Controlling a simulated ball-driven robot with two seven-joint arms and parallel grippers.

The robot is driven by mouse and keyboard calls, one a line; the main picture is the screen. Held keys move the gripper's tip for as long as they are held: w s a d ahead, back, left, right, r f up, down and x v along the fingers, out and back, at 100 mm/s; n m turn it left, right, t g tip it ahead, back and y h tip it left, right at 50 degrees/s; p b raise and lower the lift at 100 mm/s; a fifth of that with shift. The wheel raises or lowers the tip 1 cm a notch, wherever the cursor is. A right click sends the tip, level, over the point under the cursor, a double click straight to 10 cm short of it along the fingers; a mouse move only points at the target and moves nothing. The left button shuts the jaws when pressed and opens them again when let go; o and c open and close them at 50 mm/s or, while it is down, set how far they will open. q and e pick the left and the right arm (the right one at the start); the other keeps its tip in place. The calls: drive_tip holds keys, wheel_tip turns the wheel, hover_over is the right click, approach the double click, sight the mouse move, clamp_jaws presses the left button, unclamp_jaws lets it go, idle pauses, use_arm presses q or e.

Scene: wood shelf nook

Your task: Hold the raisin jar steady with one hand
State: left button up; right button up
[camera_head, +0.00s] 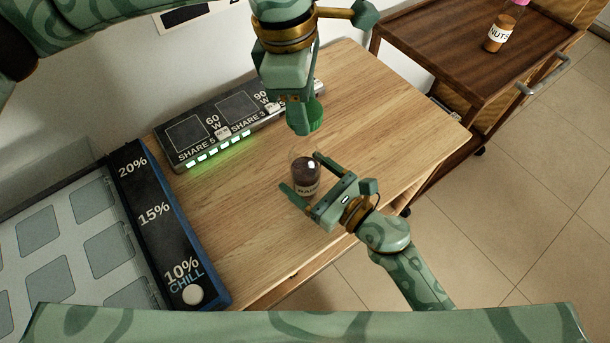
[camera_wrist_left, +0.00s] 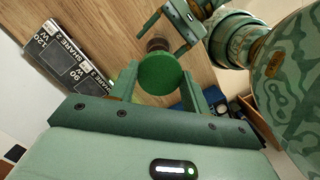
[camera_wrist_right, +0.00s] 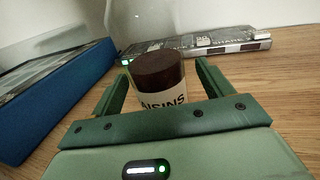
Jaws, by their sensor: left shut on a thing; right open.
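The raisin jar (camera_head: 306,181) stands upright on the wooden table, its label partly readable and its contents dark brown. It also shows in the right wrist view (camera_wrist_right: 163,82), between the two fingers. My right gripper (camera_head: 301,173) is open, with one finger on either side of the jar; no firm grip shows. My left gripper (camera_head: 300,128) hangs above and behind the jar, shut on a round green lid (camera_wrist_left: 160,73). The lid is apart from the jar and partly hidden by the fingers in the head view (camera_head: 316,114).
A black panel with green-lit slots (camera_head: 213,128) stands along the wall. A blue-edged unit marked CHILL (camera_head: 158,222) lies left. A brown cart (camera_head: 450,40) with a NUTS jar (camera_head: 498,36) stands at the back right. The table's right side (camera_head: 400,130) is clear.

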drive_tip(key=shift+w+a, duration=0.25)
drive_tip(key=shift+a, duration=0.05)
drive_tip(key=shift+c, duration=0.3)
drive_tip(key=c, duration=1.4)
use_arm(q)
hover_over(306, 145)
drive_tip(key=shift+a+f, duration=0.15)
drive_tip(key=shift+f, duration=2.35)
drive_tip(key=shift+f, duration=0.85)
drive_tip(key=shift+f, duration=0.55)
